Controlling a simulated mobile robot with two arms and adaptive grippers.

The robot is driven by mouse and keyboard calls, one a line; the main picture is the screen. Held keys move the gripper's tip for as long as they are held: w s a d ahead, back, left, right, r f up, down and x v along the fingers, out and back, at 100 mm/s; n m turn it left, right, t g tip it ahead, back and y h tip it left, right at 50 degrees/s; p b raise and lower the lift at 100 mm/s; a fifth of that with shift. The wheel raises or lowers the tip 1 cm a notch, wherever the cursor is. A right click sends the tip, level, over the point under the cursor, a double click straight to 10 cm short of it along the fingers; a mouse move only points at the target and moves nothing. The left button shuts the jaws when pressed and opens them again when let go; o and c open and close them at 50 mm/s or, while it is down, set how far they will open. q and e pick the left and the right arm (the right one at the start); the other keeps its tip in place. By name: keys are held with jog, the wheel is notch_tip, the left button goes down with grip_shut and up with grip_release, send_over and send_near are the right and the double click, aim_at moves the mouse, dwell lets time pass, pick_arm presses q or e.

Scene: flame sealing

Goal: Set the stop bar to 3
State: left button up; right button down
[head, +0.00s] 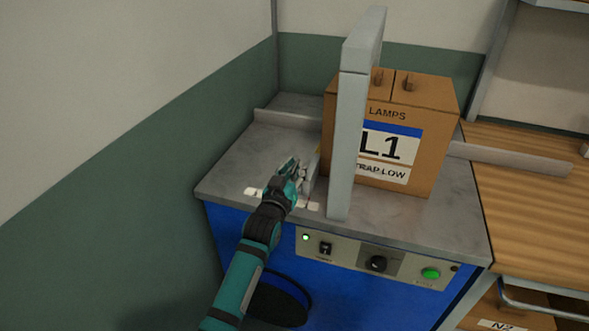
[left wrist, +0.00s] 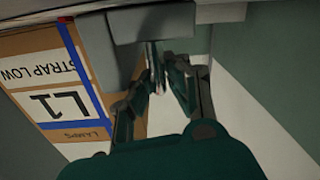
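My left gripper (head: 298,168) is over the left part of the grey machine top, close beside a small upright metal piece (head: 311,172) that looks like the stop bar. In the left wrist view, the fingers of this gripper (left wrist: 164,74) are near each other, around or beside a thin grey part below a grey block (left wrist: 150,24). Whether they press on it cannot be told. White scale labels (head: 253,192) lie on the top by the gripper; their numbers are unreadable and partly covered. My right gripper is not in view.
A cardboard box (head: 430,130) marked L1, "STRAP LOW", stands right of the grey upright arch (head: 348,140). It also shows in the left wrist view (left wrist: 45,80). The front panel (head: 375,262) has a switch, knob and green button. A wooden table (head: 530,190) adjoins at right.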

pick_arm(q)
grip_shut()
jog(key=shift+w+a, duration=0.15)
jog(key=shift+a, duration=0.25)
jog(key=w+a, duration=0.1)
jog(key=a, duration=0.3)
jog(key=w+a, duration=0.1)
jog(key=a, duration=0.3)
jog(key=w+a, duration=0.2)
jog(key=a, duration=0.2)
jog(key=shift+a, duration=0.5)
jog(key=shift+w+r, duration=0.1)
